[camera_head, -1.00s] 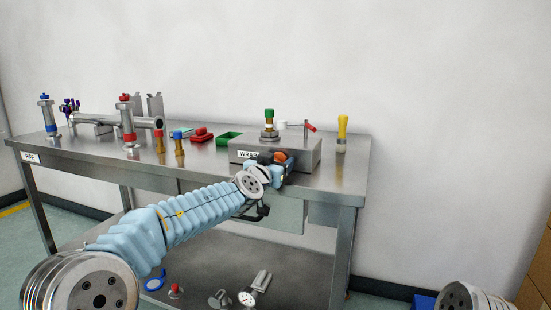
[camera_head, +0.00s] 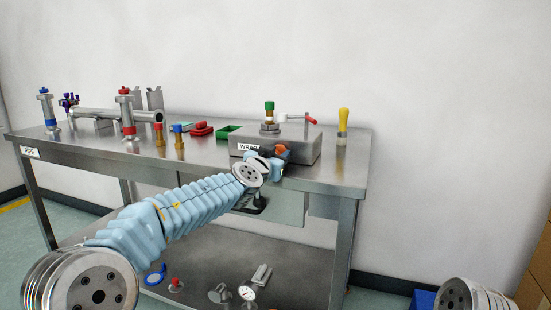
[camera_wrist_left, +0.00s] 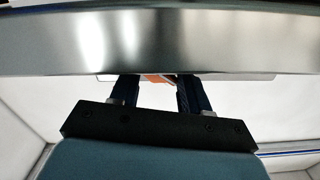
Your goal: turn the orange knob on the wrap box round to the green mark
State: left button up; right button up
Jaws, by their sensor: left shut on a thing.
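The grey wrap box (camera_head: 305,150) stands on the right part of the steel table, with a white label on its front. The orange knob (camera_head: 282,151) is at the box's front face, partly covered by my left gripper (camera_head: 276,158). In the left wrist view, part of the orange knob (camera_wrist_left: 158,78) shows between the two dark fingers of my left gripper (camera_wrist_left: 157,88), which is shut on it. I cannot make out a green mark on the box. My right gripper is out of view.
A green-topped valve (camera_head: 269,117) stands on the box, with a red-tipped lever (camera_head: 311,120) beside it. A yellow-handled piece (camera_head: 343,122) stands to the right. A green tray (camera_head: 229,132) and red part (camera_head: 201,129) lie to the left. Loose parts lie on the lower shelf.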

pick_arm(q)
jog(key=shift+d+f+m+b, duration=0.2)
jog(key=shift+m+b, duration=0.5)
jog(key=shift+m, duration=0.4)
jog(key=shift+s+d+m+b, duration=0.1)
jog(key=shift+m+b, duration=0.55)
jog(key=shift+m, duration=1.15)
jog(key=o, duration=1)
